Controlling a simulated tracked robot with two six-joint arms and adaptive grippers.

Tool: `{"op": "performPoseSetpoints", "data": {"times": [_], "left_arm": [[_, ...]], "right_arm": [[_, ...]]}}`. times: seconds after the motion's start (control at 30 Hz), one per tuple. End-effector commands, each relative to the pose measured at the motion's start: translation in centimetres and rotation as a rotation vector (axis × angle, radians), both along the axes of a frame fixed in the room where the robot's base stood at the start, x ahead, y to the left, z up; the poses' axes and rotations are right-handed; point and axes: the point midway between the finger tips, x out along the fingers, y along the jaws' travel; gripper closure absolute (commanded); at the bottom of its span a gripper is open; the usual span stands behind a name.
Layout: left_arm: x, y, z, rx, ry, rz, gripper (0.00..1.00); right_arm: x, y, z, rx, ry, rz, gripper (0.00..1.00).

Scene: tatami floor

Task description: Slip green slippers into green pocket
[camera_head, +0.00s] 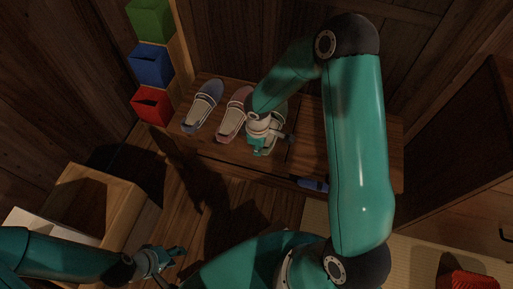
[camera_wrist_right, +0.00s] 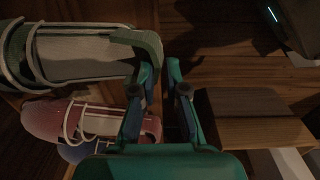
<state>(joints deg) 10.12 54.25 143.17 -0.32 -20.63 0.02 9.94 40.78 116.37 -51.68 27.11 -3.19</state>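A green-trimmed slipper (camera_wrist_right: 85,57) lies on the wooden bench; in the head view its body (camera_head: 270,138) is partly hidden by my right gripper (camera_head: 257,146). In the right wrist view my right gripper (camera_wrist_right: 162,68) has its fingers a small gap apart at the slipper's heel end, the left finger overlapping the heel rim; contact is unclear. The green pocket (camera_head: 150,19) is the top one of a wall stack at the upper left. My left gripper (camera_head: 174,264) is low at the left, fingers apart and empty, away from the slippers. A second green slipper is not clearly visible.
A blue pocket (camera_head: 150,65) and a red pocket (camera_head: 152,106) hang below the green one. Pink slippers (camera_head: 234,114) and blue slippers (camera_head: 202,106) stand left on the bench (camera_head: 308,128). A blue item (camera_head: 313,184) lies by its front edge. A wooden box (camera_head: 98,200) stands lower left.

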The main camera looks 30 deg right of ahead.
Motion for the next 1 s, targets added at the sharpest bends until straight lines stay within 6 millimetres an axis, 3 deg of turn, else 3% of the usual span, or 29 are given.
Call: {"op": "performPoseSetpoints", "data": {"times": [0.1, 0.5, 0.67, 1.0], "left_arm": [[0.0, 0.0, 0.0, 0.0, 0.0, 0.0, 0.6], [0.0, 0.0, 0.6, 0.0, 0.0, 0.0, 0.6], [0.0, 0.0, 1.6, 0.0, 0.0, 0.0, 0.6], [0.0, 0.0, 4.1, 0.0, 0.0, 0.0, 0.6]], "right_arm": [[0.0, 0.0, 0.0, 0.0, 0.0, 0.0, 0.68], [0.0, 0.0, 0.7, -0.001, -0.001, 0.0, 0.68], [0.0, 0.0, 3.1, 0.0, -0.003, -0.001, 0.68], [-0.1, 0.2, 9.9, 0.0, -0.003, 0.001, 0.68]]}}
